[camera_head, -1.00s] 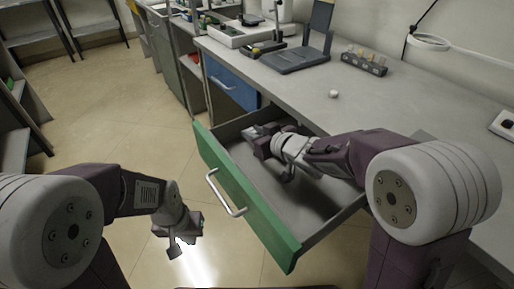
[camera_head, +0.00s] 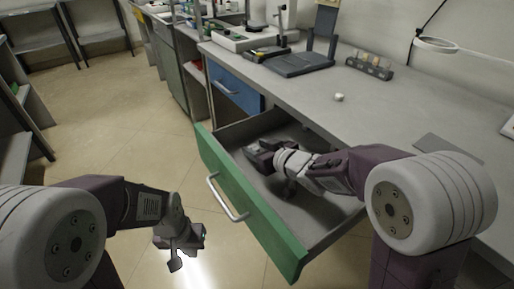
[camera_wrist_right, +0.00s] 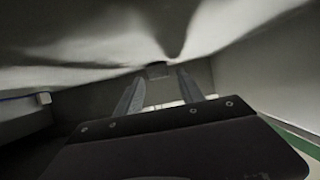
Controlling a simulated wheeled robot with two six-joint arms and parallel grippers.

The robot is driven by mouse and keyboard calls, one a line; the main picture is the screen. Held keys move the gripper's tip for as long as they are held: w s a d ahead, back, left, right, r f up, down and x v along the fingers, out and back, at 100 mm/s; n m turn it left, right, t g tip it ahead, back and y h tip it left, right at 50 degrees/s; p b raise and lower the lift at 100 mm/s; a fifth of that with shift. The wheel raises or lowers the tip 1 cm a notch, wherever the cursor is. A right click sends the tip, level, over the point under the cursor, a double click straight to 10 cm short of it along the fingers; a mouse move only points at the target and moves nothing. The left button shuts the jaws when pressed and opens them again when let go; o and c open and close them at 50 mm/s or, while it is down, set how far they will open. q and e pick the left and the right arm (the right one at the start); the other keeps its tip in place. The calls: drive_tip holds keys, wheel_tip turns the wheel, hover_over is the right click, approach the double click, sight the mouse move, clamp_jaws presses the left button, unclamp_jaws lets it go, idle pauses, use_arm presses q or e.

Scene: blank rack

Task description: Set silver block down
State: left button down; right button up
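The green-fronted drawer (camera_head: 240,205) is pulled open under the bench. My right gripper (camera_head: 250,150) reaches into it, over its grey floor. In the right wrist view the two fingers of my right gripper (camera_wrist_right: 160,83) stand apart. A small dark grey squarish shape (camera_wrist_right: 157,70) shows just past the fingertips; it may be the silver block, but I cannot tell for sure. I cannot make out the block in the head view, where the gripper may hide it. My left gripper (camera_head: 182,258) hangs over the floor left of the drawer; its finger gap is unclear.
The drawer's side walls and front surround my right gripper. The grey bench top (camera_head: 350,115) lies above, with a small white ball (camera_head: 339,97), a vial rack (camera_head: 370,66) and a dark laptop-like device (camera_head: 300,62). A blue drawer (camera_head: 235,88) is shut beyond.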

drive_tip(key=shift+r, duration=0.2)
drive_tip(key=shift+s+d+r+p, duration=0.2)
drive_tip(key=shift+s+r+p, duration=0.05)
drive_tip(key=shift+r+p, duration=0.25)
drive_tip(key=shift+s+d+r+p, duration=0.15)
drive_tip(key=shift+s+r+p, duration=0.05)
drive_tip(key=shift+r+p, duration=0.3)
drive_tip(key=p+v, duration=0.3)
drive_tip(key=v, duration=0.4)
drive_tip(key=shift+s+d+r+p, duration=0.1)
drive_tip(key=shift+r+p, duration=0.05)
drive_tip(key=shift+p, duration=0.25)
drive_tip(key=shift+s+d+b, duration=0.55)
drive_tip(key=shift+s+b, duration=0.3)
drive_tip(key=shift+s, duration=0.1)
drive_tip(key=shift+s+d+r+b, duration=0.2)
drive_tip(key=shift+s+d+b, duration=0.1)
drive_tip(key=shift+s, duration=0.15)
drive_tip(key=shift+r, duration=0.1)
